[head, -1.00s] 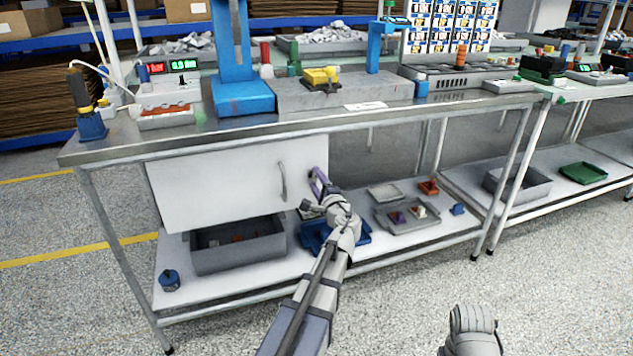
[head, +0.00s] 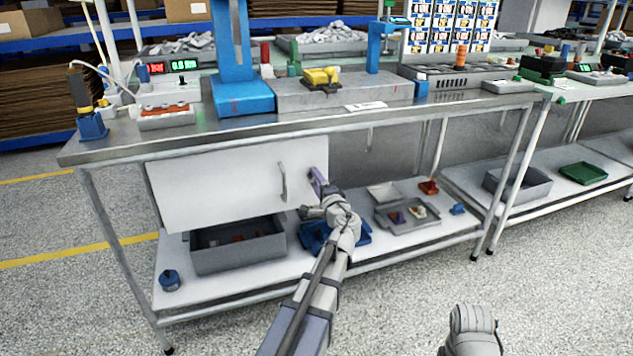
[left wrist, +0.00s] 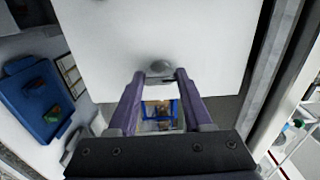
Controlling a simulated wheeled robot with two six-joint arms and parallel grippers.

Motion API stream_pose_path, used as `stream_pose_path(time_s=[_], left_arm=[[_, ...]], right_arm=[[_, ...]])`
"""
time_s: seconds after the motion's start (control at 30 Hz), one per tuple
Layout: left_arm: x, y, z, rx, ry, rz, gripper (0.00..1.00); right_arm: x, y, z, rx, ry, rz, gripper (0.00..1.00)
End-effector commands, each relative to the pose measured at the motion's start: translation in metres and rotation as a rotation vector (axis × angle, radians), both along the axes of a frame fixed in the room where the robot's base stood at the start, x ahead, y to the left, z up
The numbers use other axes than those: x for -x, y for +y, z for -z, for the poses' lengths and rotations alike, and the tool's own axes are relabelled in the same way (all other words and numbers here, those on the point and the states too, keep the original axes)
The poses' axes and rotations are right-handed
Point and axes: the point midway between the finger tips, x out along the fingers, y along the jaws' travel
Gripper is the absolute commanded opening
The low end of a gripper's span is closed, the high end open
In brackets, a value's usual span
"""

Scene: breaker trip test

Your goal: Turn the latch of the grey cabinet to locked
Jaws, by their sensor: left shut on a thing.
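The cabinet (head: 225,185) is a pale grey box with an upright bar handle (head: 283,182), hung under the left part of the workbench. Its front also fills the upper part of the left wrist view (left wrist: 215,40). My left gripper (head: 317,180) is at the right edge of this front, to the right of the handle. In the left wrist view its two purple fingers (left wrist: 160,80) close at the tips on the small latch (left wrist: 160,67), whose rounded grey end shows just beyond them. The rest of the latch is hidden. The latch's angle cannot be told.
Below, the shelf holds a grey bin (head: 238,245), a blue tray (head: 358,232) close under my left wrist, and a grey tray (head: 407,214) with small parts. The benchtop (head: 300,122) overhangs the cabinet. The floor in front is clear.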

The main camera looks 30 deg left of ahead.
Motion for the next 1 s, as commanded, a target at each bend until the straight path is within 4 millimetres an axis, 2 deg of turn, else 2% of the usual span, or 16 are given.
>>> stream_pose_path(time_s=[0.03, 0.07, 0.3, 0.63, 1.0], left_arm=[[0.000, 0.001, 0.000, 0.001, -0.001, -0.003, 0.00], [0.000, 0.001, 0.000, 0.001, -0.001, -0.003, 0.53], [0.000, 0.001, 0.000, 0.001, -0.001, -0.001, 0.80], [0.005, -0.005, 0.000, 0.000, 0.000, 0.000, 0.80], [0.043, -0.048, 0.000, 0.000, 0.000, 0.001, 0.80]], right_arm=[[0.000, 0.000, 0.000, 0.000, 0.000, 0.000, 0.00], [0.000, 0.000, 0.000, 0.000, 0.000, 0.000, 0.00], [0.000, 0.000, 0.000, 0.000, 0.000, 0.000, 0.00], [0.000, 0.000, 0.000, 0.000, 0.000, 0.000, 0.00], [0.000, 0.000, 0.000, 0.000, 0.000, 0.000, 0.00]])
